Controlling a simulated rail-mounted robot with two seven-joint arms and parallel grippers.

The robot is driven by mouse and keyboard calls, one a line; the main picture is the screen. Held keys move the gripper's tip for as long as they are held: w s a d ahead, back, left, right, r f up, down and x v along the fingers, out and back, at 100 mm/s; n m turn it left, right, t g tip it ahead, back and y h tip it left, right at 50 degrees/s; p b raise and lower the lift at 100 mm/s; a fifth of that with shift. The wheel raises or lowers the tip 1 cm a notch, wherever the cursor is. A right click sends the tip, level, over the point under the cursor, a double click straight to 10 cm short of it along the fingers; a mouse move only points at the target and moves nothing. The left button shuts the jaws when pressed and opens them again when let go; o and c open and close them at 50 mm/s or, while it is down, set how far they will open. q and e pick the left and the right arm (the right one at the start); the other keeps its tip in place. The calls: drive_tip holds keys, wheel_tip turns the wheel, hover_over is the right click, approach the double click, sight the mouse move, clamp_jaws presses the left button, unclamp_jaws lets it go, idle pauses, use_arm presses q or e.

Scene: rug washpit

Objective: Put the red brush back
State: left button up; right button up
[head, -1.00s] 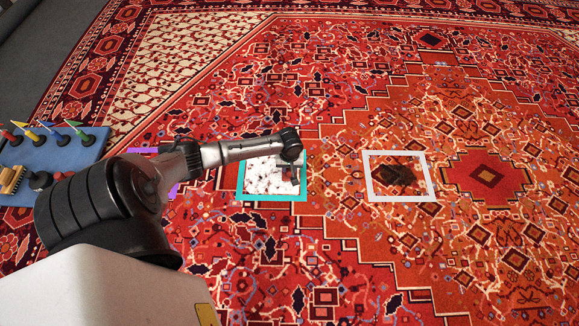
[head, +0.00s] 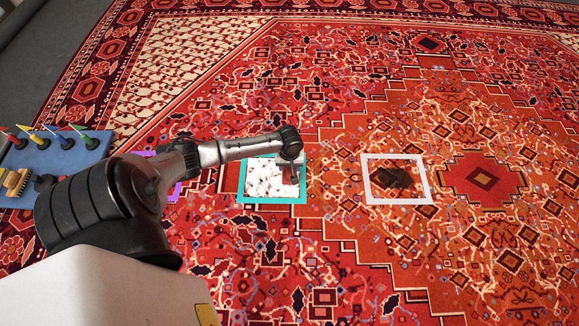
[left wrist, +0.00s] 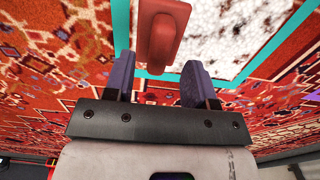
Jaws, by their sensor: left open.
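The red brush (left wrist: 163,32) shows in the left wrist view, over the white foamy patch inside the teal frame. Its lower end reaches in between the two fingers of my left gripper (left wrist: 158,66), which is open with space on both sides of the brush. In the head view my left gripper (head: 289,172) is over the right part of the teal frame (head: 272,200), pointing down. My right gripper is not in view.
A blue tray (head: 60,158) with several coloured flags on black bases and a yellowish brush (head: 14,182) lies at the left. A white frame (head: 398,200) surrounds a dark stain (head: 395,178). A purple frame (head: 172,192) is partly behind my arm. The patterned rug is otherwise clear.

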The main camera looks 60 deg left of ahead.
sight(289, 170)
use_arm(q)
wheel_tip(289, 170, up, 8)
drive_tip(key=p, duration=0.4)
drive_tip(key=s+d+r+m+t, duration=0.1)
drive_tip(key=s+d+m, duration=0.35)
drive_tip(key=d, duration=0.45)
drive_tip(key=s+d+m, duration=0.4)
drive_tip(key=s+d, duration=0.1)
drive_tip(key=d, duration=0.4)
drive_tip(key=s+d+r+m+t, duration=0.2)
drive_tip(key=s+d+r+m, duration=0.3)
drive_tip(key=r, duration=0.5)
drive_tip(key=s, duration=0.2)
drive_tip(key=shift+s+d+m+t, duration=0.25)
drive_tip(key=shift+s+m+t, duration=0.05)
drive_tip(key=shift+s+m, duration=0.05)
